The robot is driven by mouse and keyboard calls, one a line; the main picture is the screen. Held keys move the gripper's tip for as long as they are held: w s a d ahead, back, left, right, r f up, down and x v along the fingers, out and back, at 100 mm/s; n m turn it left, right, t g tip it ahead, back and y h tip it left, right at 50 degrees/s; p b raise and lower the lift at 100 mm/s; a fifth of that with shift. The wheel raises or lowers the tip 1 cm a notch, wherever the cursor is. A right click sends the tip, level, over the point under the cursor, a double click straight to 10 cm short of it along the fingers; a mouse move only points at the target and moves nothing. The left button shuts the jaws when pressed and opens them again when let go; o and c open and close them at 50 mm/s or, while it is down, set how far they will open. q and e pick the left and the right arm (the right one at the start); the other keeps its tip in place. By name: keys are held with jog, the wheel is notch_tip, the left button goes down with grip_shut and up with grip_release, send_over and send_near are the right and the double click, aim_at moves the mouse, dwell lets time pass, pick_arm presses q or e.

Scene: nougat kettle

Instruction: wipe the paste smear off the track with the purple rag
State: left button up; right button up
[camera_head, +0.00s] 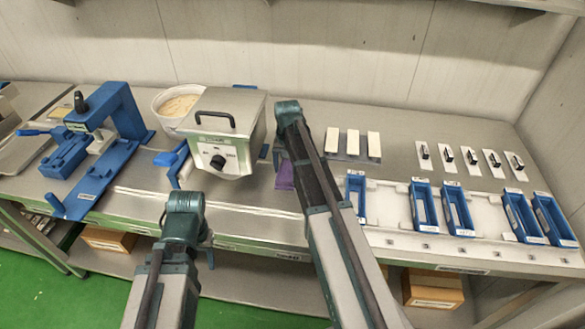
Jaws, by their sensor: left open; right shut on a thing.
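The purple rag (285,176) shows at the bench, just left of my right arm and right of the kettle. My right gripper (286,158) is shut on it; the arm hides most of the fingers and part of the rag. My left gripper (206,243) is open and empty in front of the bench's front edge, mostly hidden behind its own wrist. A pale track (235,206) runs along the front of the bench below the kettle. I cannot make out the paste smear on it.
A steel kettle (222,135) with a lid handle and knob stands behind the track, beside a bowl of paste (176,103). A blue press (118,112) stands left. White bars (353,143), blue trays (424,207) and several small scrapers (470,158) lie right.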

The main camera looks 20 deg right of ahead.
jog(key=shift+a, duration=0.1)
jog(key=shift+w+a+f, duration=0.1)
jog(key=shift+w+a, duration=0.35)
jog(key=shift+a, duration=0.25)
jog(key=shift+w+a, duration=0.4)
jog(key=shift+a, duration=0.35)
jog(key=shift+w, duration=0.15)
